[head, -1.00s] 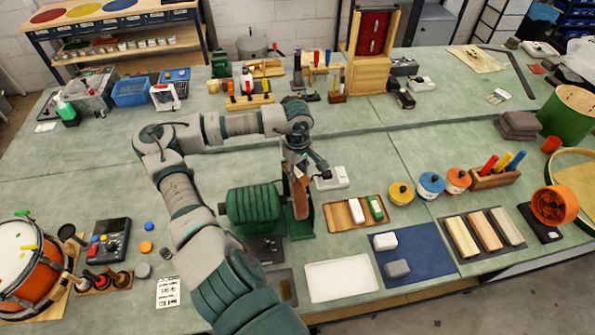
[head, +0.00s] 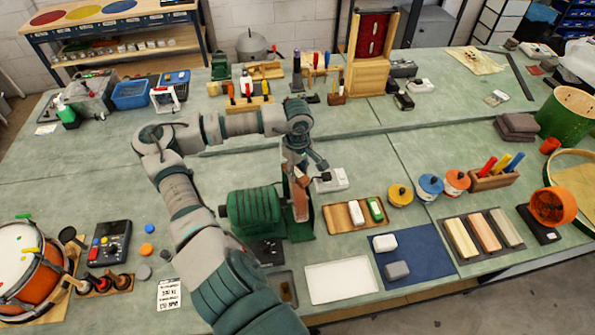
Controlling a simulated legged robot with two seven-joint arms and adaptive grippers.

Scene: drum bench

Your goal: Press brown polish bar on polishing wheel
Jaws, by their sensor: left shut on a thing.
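The green polishing motor (head: 252,211) stands on the bench left of centre. Its polishing wheel (head: 300,222) is at its right end, seen nearly edge-on and partly covered. My left gripper (head: 304,172) is above this end, pointing down, and is shut on the brown polish bar (head: 301,192). The bar's lower end overlaps the wheel in the picture; I cannot tell whether they touch. A wooden tray (head: 338,218) to the right holds a white bar (head: 356,213) and a green bar (head: 376,209). My right gripper is not in view.
A white tray (head: 340,283) and a blue mat (head: 432,262) with two blocks lie in front. Lidded pots (head: 400,195) stand to the right. A white box (head: 331,181) sits behind the wooden tray. A drum (head: 32,275) stands at left. The middle bench behind is mostly clear.

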